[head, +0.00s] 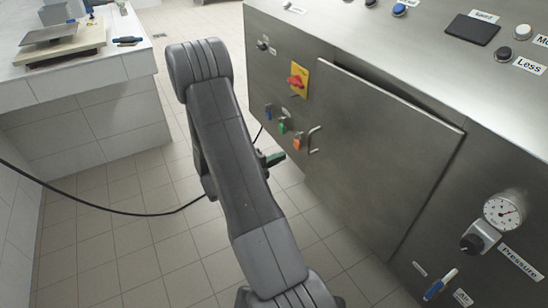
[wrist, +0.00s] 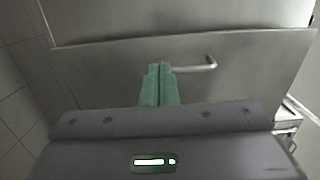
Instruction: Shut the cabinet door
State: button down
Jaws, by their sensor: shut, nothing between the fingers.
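The cabinet door (head: 370,160) is a flat steel panel on the front of the steel machine. It stands slightly ajar, with a dark gap along its top edge. Its bent bar handle (head: 313,140) is on the left side. In the wrist view the door (wrist: 245,85) spans the picture, and the handle (wrist: 195,67) lies just right of the fingertips. My gripper (head: 275,158) has green fingers and is shut and empty, left of the handle in the head view. In the wrist view the fingers (wrist: 160,82) point at the door; whether they touch it I cannot tell.
Colored switches (head: 283,126) and a red knob on a yellow plate (head: 298,79) sit left of the door. A pressure gauge (head: 503,212) is to its right. A tiled counter (head: 80,75) stands at the left. A black cable (head: 130,212) crosses above the open tiled floor.

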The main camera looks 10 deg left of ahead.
aim_at(313, 141)
jog(key=x, duration=1)
jog(key=shift+m+g+h, duration=0.7)
jog(key=shift+g, duration=0.1)
jog(key=b+x, duration=0.1)
jog(key=x, duration=0.3)
jog(key=shift+w+b, duration=0.35)
jog(key=shift+w, duration=0.05)
jog(key=shift+r, duration=0.2)
jog(key=shift+w, duration=0.1)
